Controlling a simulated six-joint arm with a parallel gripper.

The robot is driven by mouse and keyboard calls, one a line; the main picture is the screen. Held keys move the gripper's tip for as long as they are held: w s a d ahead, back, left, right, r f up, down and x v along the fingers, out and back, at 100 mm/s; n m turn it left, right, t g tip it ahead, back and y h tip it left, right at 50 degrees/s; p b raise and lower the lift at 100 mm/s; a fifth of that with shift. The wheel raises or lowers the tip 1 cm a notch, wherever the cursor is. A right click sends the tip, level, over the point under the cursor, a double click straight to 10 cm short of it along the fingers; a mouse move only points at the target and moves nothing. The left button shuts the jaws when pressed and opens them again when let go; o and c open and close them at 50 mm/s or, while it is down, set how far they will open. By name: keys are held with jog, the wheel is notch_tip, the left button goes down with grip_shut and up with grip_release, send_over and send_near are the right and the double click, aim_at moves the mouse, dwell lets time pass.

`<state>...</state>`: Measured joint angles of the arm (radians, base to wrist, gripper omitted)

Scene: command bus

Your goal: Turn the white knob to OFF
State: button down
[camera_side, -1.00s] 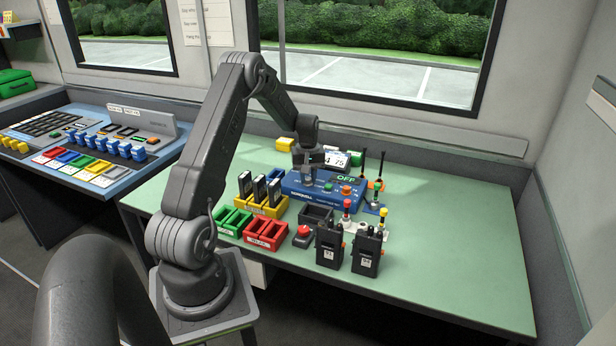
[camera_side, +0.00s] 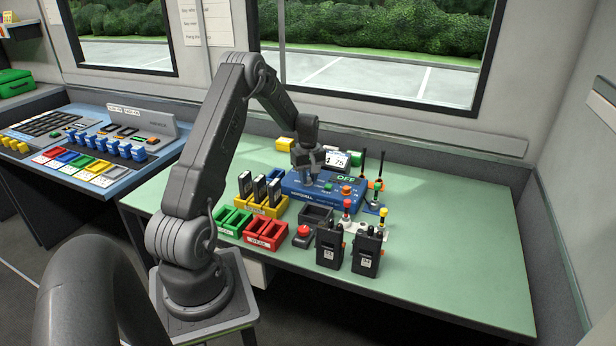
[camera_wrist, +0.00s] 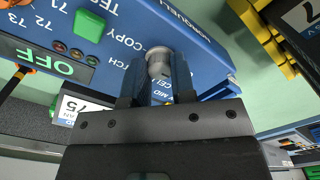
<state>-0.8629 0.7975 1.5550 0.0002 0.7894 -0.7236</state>
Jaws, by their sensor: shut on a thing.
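The white knob (camera_wrist: 158,62) stands on the face of the blue console (camera_wrist: 205,50) in the wrist view. My gripper (camera_wrist: 157,80) is shut on the knob, with one finger on each side of it. In the side view my gripper (camera_side: 307,180) points down onto the left part of the blue console (camera_side: 335,203). The knob is hidden there by the fingers. A green display reading OFF (camera_wrist: 50,65) shows on the console; it also shows in the side view (camera_side: 346,178). The knob's pointer and some of the lettering around it are covered.
A yellow rack (camera_side: 262,207) with upright black units stands just left of the console. Green (camera_side: 234,222) and red (camera_side: 267,236) trays, a red button (camera_side: 303,234) and two black radios (camera_side: 330,247) stand in front. The table's right side is clear.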

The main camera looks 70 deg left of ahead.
jog(key=c, duration=0.9)
grip_release()
jog(key=shift+c, duration=0.2)
jog(key=shift+r, duration=0.1)
notch_tip(320, 180, up, 14)
